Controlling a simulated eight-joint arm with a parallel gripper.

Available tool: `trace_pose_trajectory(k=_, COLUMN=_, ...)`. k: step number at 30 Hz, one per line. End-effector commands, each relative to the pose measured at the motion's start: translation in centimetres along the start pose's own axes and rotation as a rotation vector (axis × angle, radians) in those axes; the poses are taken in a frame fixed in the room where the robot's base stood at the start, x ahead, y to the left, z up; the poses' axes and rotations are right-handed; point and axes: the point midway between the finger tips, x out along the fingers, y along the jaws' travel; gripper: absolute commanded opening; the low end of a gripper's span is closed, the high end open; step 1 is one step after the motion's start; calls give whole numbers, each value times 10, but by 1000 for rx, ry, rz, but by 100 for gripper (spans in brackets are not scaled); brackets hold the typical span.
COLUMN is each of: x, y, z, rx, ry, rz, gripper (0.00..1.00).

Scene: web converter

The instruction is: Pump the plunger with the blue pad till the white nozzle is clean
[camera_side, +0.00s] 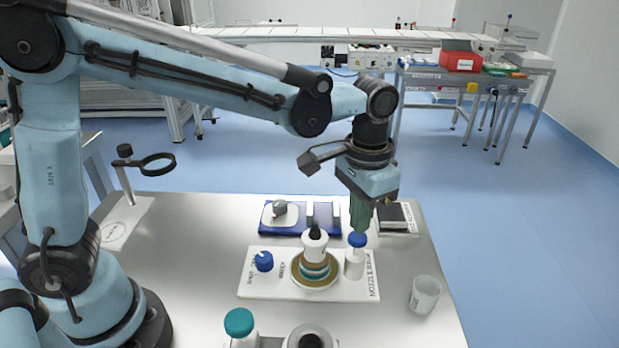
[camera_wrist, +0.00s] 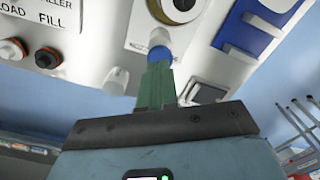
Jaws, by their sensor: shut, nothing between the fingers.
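My gripper (camera_side: 360,216) has green fingers, closed together and pointing down at the right end of the white board (camera_side: 335,290). Their tips are at a blue pad (camera_side: 357,239) on top of a white upright cylinder (camera_side: 354,264); they look touching, but a small gap cannot be ruled out. In the wrist view the blue pad (camera_wrist: 147,58) lies just beyond the fingertips (camera_wrist: 155,75). A white body with a dark top (camera_side: 314,241) stands in a round tan dish (camera_side: 315,281). I cannot tell for sure which part is the white nozzle, or whether it is clean.
A second blue knob (camera_side: 264,261) sits at the board's left. A blue tray (camera_side: 290,228) and a dark block (camera_side: 395,217) stand behind. A clear cup (camera_side: 424,295) is at right. A ring stand (camera_side: 140,165) is at left; a teal-capped bottle (camera_side: 239,323) is in front.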

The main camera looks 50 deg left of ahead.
Motion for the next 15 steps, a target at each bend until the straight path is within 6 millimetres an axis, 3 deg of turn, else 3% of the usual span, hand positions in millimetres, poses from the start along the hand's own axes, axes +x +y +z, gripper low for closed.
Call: trace_pose_trajectory(k=15, x=13, y=0, z=0, rx=0, ry=0, rz=0, gripper=0)
